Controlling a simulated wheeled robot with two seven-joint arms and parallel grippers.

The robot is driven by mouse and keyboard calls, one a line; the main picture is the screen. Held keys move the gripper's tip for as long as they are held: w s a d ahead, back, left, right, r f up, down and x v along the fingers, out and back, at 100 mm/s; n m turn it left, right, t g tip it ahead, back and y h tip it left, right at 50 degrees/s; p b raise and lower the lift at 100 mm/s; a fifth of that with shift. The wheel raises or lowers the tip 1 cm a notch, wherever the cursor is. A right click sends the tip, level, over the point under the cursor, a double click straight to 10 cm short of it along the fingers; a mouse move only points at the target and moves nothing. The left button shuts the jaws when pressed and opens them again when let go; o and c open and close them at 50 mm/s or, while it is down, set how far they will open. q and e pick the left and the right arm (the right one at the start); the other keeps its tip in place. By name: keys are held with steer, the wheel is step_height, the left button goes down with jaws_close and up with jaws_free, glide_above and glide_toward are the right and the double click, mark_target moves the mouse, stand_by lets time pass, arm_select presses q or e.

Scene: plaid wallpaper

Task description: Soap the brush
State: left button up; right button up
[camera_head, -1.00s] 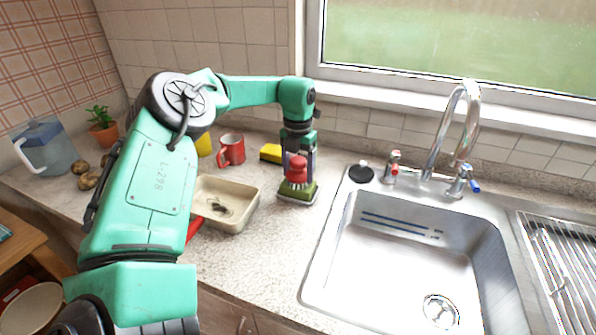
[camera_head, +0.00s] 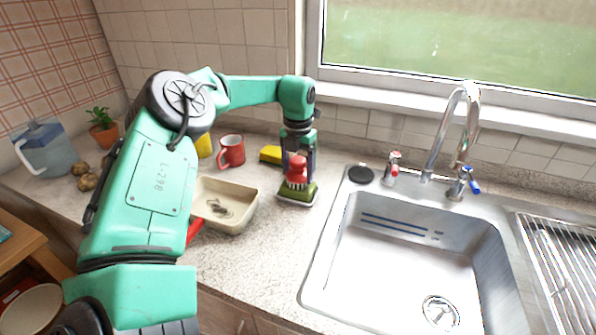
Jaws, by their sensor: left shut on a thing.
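The brush (camera_head: 297,170) has a red knob-shaped handle. It stands upright over a small green holder (camera_head: 297,195) on the counter, left of the sink. My left gripper (camera_head: 298,155) points down from above and is shut on the top of the brush. The brush's underside is at the green holder, and its bristles hardly show. I cannot tell whether soap is in the holder. My right gripper is not in view.
A cream tray (camera_head: 246,214) with dark bits inside lies left of the brush. Behind are a red mug (camera_head: 231,151) and a yellow block (camera_head: 271,154). The steel sink (camera_head: 420,262) and tap (camera_head: 472,115) are on the right. Bare counter (camera_head: 262,248) lies in front.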

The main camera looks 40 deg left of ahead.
mark_target(298, 159)
arm_select(q)
step_height(298, 159, up, 7)
steer(key=p, duration=0.3)
steer(key=shift+f+p, duration=0.2)
steer(key=shift+p, duration=0.15)
steer(key=shift+f, duration=0.1)
stand_by(0.3)
